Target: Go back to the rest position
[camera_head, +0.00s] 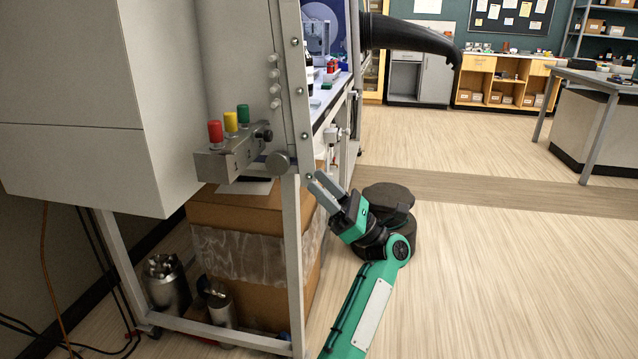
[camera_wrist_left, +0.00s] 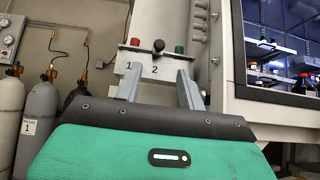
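My left gripper (camera_head: 316,182) is at the end of the green arm in the head view, beside the white frame post of the glove-port cabinet (camera_head: 292,100). Its two grey fingers are apart with nothing between them. In the left wrist view the fingers (camera_wrist_left: 158,72) are also spread and empty. Behind them is a grey valve block (camera_wrist_left: 150,62) marked 1 and 2. The same block (camera_head: 232,155) carries red, yellow and green knobs in the head view, up and left of the gripper, with a clear gap. My right gripper is in neither view.
A cardboard box (camera_head: 240,215) and metal canisters (camera_head: 165,285) stand under the cabinet. A dark round object (camera_head: 388,200) sits on the floor behind my gripper. A black glove (camera_head: 415,40) sticks out from the cabinet. Gas cylinders (camera_wrist_left: 38,115) show at left. Floor to the right is open.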

